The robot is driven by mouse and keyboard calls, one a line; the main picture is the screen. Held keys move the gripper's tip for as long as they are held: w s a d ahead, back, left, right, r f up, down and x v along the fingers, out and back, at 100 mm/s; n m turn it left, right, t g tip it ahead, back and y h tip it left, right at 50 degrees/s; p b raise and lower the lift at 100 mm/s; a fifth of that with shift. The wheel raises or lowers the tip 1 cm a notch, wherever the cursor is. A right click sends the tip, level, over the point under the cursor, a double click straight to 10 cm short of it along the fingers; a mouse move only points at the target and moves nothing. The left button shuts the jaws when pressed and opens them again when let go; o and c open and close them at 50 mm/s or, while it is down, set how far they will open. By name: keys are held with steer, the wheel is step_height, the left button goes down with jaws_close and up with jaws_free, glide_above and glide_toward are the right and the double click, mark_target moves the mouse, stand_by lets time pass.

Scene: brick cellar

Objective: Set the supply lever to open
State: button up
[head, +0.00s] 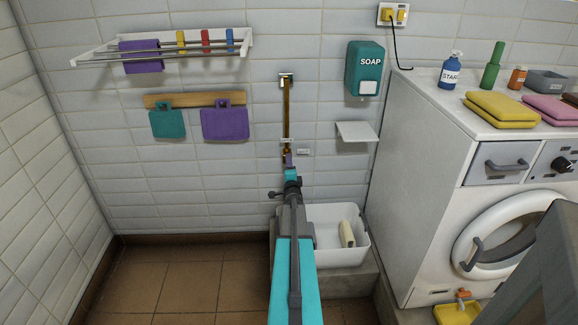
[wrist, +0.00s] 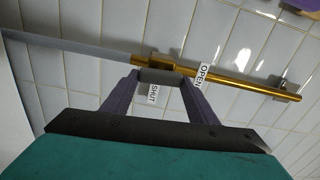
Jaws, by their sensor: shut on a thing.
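The brass supply pipe (head: 287,108) runs down the tiled wall in the head view, and it crosses the wrist view (wrist: 240,82) diagonally. My gripper (head: 289,161) is at its lower end. In the wrist view my two purple fingers (wrist: 160,80) are shut on the grey lever (wrist: 160,76), in front of the brass valve body. The OPEN label (wrist: 202,75) lies by the pipe, on the side toward its upper end. The SHUT label (wrist: 152,95) is beside the lever and partly shows between the fingers. The lever's exact angle is hard to tell.
A white basin (head: 360,250) holding a pale block stands below on a ledge. A small shelf (head: 357,131) and a teal soap dispenser (head: 364,70) are on the wall to the right. The washing machine (head: 410,190) stands further right. The floor at left is clear.

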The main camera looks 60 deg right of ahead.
steer(key=shift+s+d+r+m, duration=0.1)
steer(key=shift+d+m, duration=0.05)
steer(key=shift+m, duration=0.45)
steer(key=o, duration=0.9)
steer(key=shift+c, duration=0.2)
steer(key=shift+o, duration=0.9)
steer(key=shift+a, duration=0.25)
steer(key=v, duration=1.3)
steer(key=shift+s+a+b, duration=0.2)
steer(key=shift+b, duration=0.2)
steer(key=shift+w, duration=0.1)
